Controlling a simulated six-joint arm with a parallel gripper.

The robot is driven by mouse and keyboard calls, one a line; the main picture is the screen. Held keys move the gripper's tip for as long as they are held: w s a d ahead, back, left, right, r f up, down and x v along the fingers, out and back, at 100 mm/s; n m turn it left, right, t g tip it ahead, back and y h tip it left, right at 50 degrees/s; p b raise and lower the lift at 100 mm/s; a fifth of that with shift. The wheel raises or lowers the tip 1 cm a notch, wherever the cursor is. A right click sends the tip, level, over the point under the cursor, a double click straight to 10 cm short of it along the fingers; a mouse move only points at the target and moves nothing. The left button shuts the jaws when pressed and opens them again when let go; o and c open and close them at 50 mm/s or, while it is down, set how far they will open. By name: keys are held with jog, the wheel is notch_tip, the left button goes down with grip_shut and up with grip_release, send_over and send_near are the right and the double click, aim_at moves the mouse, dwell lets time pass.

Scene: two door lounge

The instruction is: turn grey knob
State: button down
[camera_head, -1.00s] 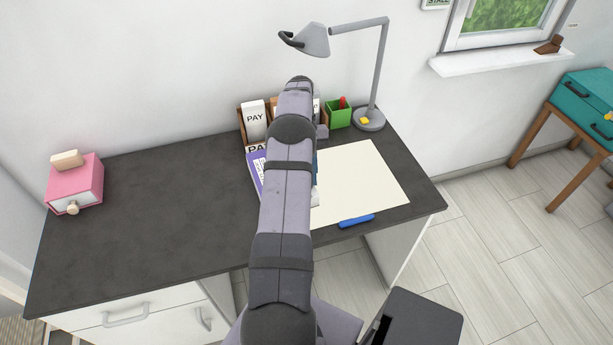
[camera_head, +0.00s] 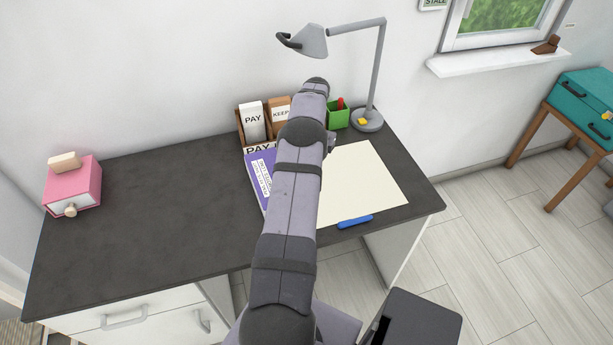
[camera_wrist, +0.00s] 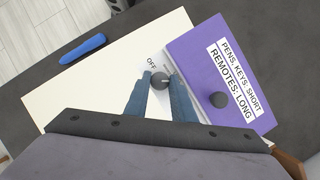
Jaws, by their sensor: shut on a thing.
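A round dark grey knob (camera_wrist: 160,80) shows in the wrist view, on a white plate marked OFF (camera_wrist: 151,63). My gripper (camera_wrist: 159,86) has a blue finger on each side of this knob and is shut on it. A second round dark knob (camera_wrist: 218,100) sits to the right on a purple panel (camera_wrist: 190,50) with printed labels about pens, keys and remotes. In the head view the purple panel (camera_head: 257,183) shows left of my arm. The knobs and my gripper are hidden behind my arm there.
A cream sheet (camera_head: 365,185) with a blue pen (camera_head: 355,221) lies on the dark desk (camera_head: 160,220). Behind stand a PAY box (camera_head: 252,121), a green cup (camera_head: 338,118) and a grey lamp (camera_head: 367,122). A pink box (camera_head: 73,188) stands far left; the desk between is clear.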

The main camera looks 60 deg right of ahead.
jog(key=c, duration=1.5)
grip_release()
